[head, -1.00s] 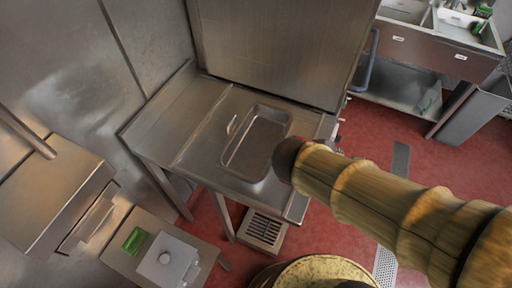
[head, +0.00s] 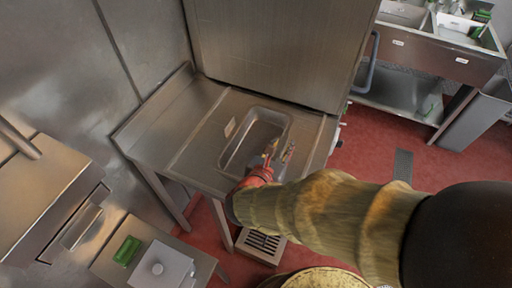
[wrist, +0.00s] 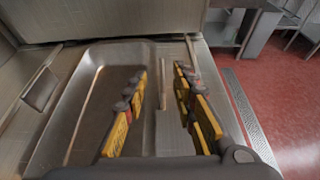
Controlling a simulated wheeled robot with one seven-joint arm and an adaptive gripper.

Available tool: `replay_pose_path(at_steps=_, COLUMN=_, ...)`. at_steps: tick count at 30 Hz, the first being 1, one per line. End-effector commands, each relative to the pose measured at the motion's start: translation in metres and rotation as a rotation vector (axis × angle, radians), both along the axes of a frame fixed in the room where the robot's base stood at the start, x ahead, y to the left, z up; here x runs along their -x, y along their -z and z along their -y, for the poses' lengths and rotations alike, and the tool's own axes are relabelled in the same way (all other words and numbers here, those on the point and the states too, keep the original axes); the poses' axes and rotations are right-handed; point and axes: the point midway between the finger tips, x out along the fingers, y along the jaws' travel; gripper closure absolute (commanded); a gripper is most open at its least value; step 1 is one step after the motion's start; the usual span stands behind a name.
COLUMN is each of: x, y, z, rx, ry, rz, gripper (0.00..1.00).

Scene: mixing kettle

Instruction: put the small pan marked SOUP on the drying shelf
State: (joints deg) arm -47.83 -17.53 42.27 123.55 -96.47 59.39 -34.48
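A shallow rectangular steel pan (head: 232,150) sits in the top of a steel table. A small blank-looking tag (head: 230,127) stands at its left rim; I cannot read SOUP on it. In the wrist view the pan (wrist: 85,105) fills the left and middle, with the tag (wrist: 41,89) beside it. My gripper (head: 278,153) is over the pan's right side. In the wrist view its yellow-sided fingers (wrist: 160,74) are apart, one on each side of the pan's right rim, with nothing clamped. Contact with the rim cannot be told. I cannot identify the drying shelf.
The steel table (head: 175,135) has a tall steel panel (head: 280,50) behind it. A sink unit (head: 430,50) with a lower shelf (head: 400,95) stands at the upper right. A low stand at lower left holds a white lidded box (head: 163,268) and green item (head: 127,250). Red floor is open at right.

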Motion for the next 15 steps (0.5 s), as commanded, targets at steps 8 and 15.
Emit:
replay_pose_path(at_steps=8, x=-0.027, y=0.016, z=0.013, rx=0.000, ry=0.003, rz=-0.001, gripper=0.73)
replay_pose_path(at_steps=15, x=-0.029, y=0.015, z=0.013, rx=0.000, ry=0.000, rz=0.000, gripper=0.73)
